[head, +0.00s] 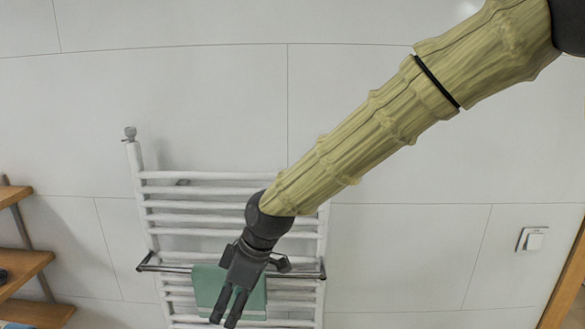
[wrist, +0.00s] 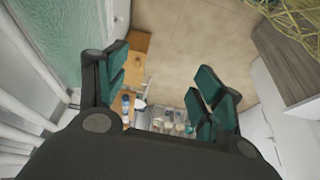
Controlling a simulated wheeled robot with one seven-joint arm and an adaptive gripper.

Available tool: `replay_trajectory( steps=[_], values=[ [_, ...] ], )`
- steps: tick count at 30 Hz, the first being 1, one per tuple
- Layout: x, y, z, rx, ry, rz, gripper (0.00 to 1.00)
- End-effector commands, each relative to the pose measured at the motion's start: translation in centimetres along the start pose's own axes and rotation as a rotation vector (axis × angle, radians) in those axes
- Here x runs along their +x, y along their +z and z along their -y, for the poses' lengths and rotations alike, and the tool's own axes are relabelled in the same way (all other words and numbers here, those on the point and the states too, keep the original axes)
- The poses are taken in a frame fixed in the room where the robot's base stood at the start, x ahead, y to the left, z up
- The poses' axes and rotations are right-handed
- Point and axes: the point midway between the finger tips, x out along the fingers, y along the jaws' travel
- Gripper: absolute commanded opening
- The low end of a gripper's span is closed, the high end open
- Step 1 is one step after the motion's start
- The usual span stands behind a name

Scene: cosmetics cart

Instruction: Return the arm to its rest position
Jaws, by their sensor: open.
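My arm reaches down and left across the head view from the upper right. My gripper (head: 230,308) is at its end, in front of a green towel on a white towel rail, pointing down. In the wrist view my gripper (wrist: 160,88) has its two fingers wide apart, with nothing between the pads. Far below, between and beyond the fingers, several small bottles and items (wrist: 170,120) stand on what looks like a cart; they are too small to tell apart.
The white towel rail (head: 180,203) with the green towel (head: 206,285) is on the tiled wall. Wooden shelves (head: 22,266) are at the left edge. A wall switch (head: 533,240) and a wooden edge (head: 566,285) are at the right. The wrist view shows tan floor (wrist: 178,50).

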Motion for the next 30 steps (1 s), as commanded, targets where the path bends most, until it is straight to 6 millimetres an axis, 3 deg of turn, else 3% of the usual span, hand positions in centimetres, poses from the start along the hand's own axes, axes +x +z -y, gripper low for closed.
replay_trajectory(
  steps=[8, 14, 17, 23, 30],
  values=[
    [4.6, 3.8, -0.2, 0.134, -0.015, -0.009, 0.68],
    [9.0, 7.8, 0.0, 0.271, -0.022, -0.011, 0.68],
    [12.1, 10.8, 0.4, 0.373, -0.026, -0.009, 0.68],
    [19.6, 19.3, 2.7, 0.639, -0.016, 0.015, 0.68],
    [26.7, 30.2, 7.5, 0.949, 0.032, 0.075, 0.68]
  ],
)
